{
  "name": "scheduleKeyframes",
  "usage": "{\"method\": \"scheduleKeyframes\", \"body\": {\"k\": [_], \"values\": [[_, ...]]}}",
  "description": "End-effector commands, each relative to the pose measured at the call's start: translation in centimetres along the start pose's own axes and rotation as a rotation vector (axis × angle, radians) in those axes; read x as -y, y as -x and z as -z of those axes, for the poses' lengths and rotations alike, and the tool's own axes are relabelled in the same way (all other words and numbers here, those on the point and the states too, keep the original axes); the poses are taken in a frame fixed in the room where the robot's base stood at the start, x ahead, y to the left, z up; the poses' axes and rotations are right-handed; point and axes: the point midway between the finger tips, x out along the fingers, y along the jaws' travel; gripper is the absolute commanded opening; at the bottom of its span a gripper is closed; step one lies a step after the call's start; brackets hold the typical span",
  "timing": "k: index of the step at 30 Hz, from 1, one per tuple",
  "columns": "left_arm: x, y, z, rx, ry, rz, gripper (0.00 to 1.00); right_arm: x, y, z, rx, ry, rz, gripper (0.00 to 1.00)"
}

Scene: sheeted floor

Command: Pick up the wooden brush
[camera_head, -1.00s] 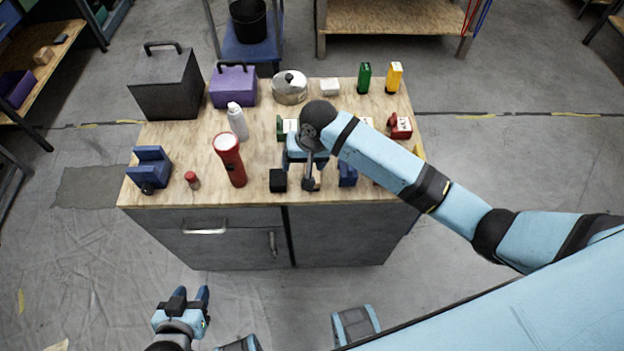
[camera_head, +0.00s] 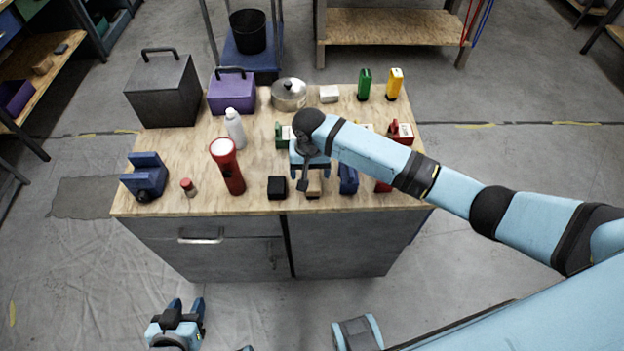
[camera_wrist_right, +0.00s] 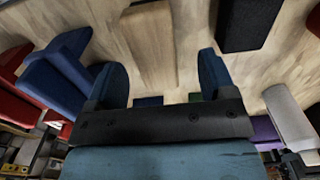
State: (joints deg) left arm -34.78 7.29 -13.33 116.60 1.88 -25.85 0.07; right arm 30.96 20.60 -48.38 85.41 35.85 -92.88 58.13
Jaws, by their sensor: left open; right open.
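The wooden brush appears to be the pale tan wooden piece (camera_wrist_right: 150,45) in the right wrist view, lying on the wooden tabletop. In the head view its near end (camera_head: 313,188) shows just below my right gripper. My right gripper (camera_head: 310,172) is open and over the brush. In the wrist view the brush lies between the lines of the two blue fingers (camera_wrist_right: 160,78), beyond their tips, with no visible contact. Bristles are not distinguishable. My left gripper (camera_head: 186,306) is open and empty, low in front of the cabinet.
On the tabletop (camera_head: 265,200), a black block (camera_head: 277,187) and a blue object (camera_head: 348,178) flank the brush closely. A red flashlight (camera_head: 228,166), white bottle (camera_head: 235,128) and blue vise-like object (camera_head: 146,177) stand left. A pot (camera_head: 289,94) and boxes stand behind.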

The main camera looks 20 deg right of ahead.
Motion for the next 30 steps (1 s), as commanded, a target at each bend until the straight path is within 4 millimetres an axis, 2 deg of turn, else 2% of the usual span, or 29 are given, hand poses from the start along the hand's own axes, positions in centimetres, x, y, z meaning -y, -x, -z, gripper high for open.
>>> {"method": "scheduleKeyframes", "body": {"k": [6,9,17,20,24,25,30], "values": [[-0.1,-0.3,-0.5,0.004,0.008,-0.001,0.43,-0.6,-3.4,0.2,0.002,-0.001,-0.002,0.77],[-0.2,-0.4,-0.5,0.005,0.012,-0.002,0.43,-0.6,-4.4,0.2,0.001,-0.001,-0.002,0.77],[-0.3,-0.4,-0.3,0.003,0.016,-0.002,0.43,-0.5,-4.6,0.2,0.0,0.0,-0.001,0.77],[-0.3,-0.4,-0.3,0.003,0.016,-0.002,0.43,-0.5,-4.6,0.2,0.0,0.0,-0.001,0.58],[-0.3,-0.4,-0.3,0.003,0.013,-0.003,0.43,-0.5,-4.6,0.2,0.0,0.0,-0.001,0.26],[-0.2,-0.4,-0.3,0.004,0.012,-0.003,0.43,-0.5,-4.6,0.2,0.0,0.0,-0.001,0.21],[0.0,-0.3,-0.4,0.005,0.004,-0.003,0.43,-0.5,-4.6,0.2,0.0,0.0,-0.001,0.21]]}}
